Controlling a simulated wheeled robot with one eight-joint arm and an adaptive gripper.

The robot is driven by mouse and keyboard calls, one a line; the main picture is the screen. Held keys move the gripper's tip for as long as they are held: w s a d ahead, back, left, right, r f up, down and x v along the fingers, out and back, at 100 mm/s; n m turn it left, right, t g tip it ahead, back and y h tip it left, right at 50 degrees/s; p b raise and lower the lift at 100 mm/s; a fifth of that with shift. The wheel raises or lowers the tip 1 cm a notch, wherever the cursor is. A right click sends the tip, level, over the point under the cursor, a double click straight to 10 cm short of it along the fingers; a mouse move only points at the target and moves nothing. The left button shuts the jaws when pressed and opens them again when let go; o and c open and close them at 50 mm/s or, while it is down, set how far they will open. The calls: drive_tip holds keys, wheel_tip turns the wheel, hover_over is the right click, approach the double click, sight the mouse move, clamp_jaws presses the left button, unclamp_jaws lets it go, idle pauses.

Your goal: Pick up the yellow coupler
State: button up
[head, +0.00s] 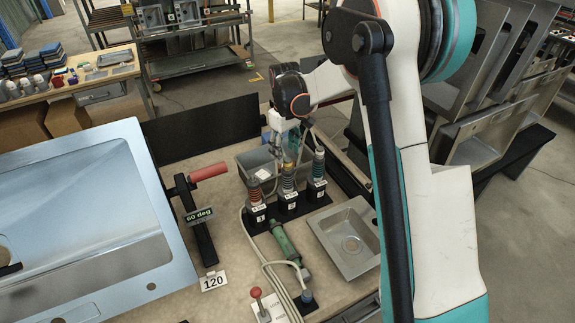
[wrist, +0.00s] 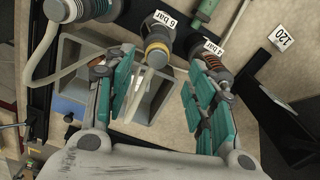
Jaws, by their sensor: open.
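The yellow coupler (wrist: 157,47) has a yellow band on a grey body and stands by the "6 bar" label in the wrist view. In the head view the yellow coupler (head: 287,184) is the middle one of three upright couplers, its top partly covered by my gripper. My gripper (wrist: 162,66) is open, with one teal-padded finger on each side of the yellow coupler's line. I cannot tell whether either finger touches it. In the head view my gripper (head: 285,148) is above the couplers.
An orange coupler (wrist: 214,68) by the "4 bar" label is close to the right finger. A teal coupler (head: 318,167) stands on the other side. A grey bin (head: 245,160) is behind them. A green cylinder (head: 284,240), hoses and a small metal basin (head: 335,227) are in front.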

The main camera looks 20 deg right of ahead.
sight(287, 159)
drive_tip(key=f, duration=0.3)
drive_tip(key=f+b, duration=0.1)
drive_tip(key=f, duration=0.1)
drive_tip(key=shift+d+f, duration=0.3)
drive_tip(key=c, duration=1.1)
